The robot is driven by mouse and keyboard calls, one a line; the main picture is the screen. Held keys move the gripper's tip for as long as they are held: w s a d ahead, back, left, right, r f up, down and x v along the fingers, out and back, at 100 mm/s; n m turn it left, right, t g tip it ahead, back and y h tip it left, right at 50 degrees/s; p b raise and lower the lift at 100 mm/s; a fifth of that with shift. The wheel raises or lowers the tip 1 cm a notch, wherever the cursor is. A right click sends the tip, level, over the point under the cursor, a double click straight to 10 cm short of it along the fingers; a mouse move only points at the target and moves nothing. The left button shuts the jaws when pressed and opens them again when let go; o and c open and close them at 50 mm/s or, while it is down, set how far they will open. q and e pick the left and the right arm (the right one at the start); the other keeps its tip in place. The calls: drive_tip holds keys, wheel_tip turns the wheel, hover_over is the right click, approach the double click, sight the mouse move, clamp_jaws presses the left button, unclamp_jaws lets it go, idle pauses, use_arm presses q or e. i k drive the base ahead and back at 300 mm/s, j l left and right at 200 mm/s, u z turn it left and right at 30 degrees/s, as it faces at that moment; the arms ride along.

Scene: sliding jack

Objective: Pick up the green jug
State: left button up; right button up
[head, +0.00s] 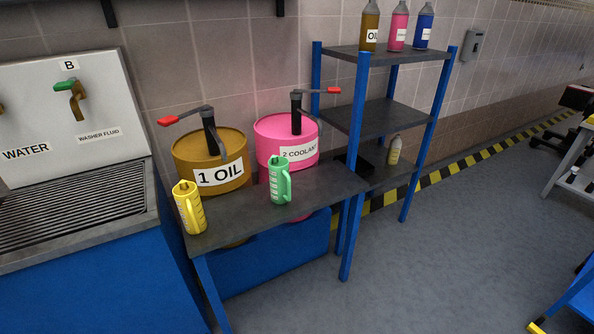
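The green jug (280,181) stands upright on the dark tabletop of a blue-legged table (325,187). It is in front of the pink drum labelled "2 COOLANT" (275,137). Its handle is on its right side, and pale measuring marks show on its body. A yellow jug (189,208) stands on the same table, further left, in front of the brown drum labelled "1 OIL" (183,150). Neither of my grippers is in the head view.
Pump levers with red handles (167,121) rise over both drums. A blue-posted shelf (385,112) with bottles stands right of the table. A sink unit (70,215) with taps is on the left.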

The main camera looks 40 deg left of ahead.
sight(280, 181)
drive_tip(key=i+l+u, duration=0.1)
drive_tip(key=i+u, duration=0.3)
drive_tip(key=i+l+u, duration=0.3)
drive_tip(key=i+u, duration=0.15)
drive_tip(key=i+l+u, duration=0.4)
drive_tip(key=i, duration=0.1)
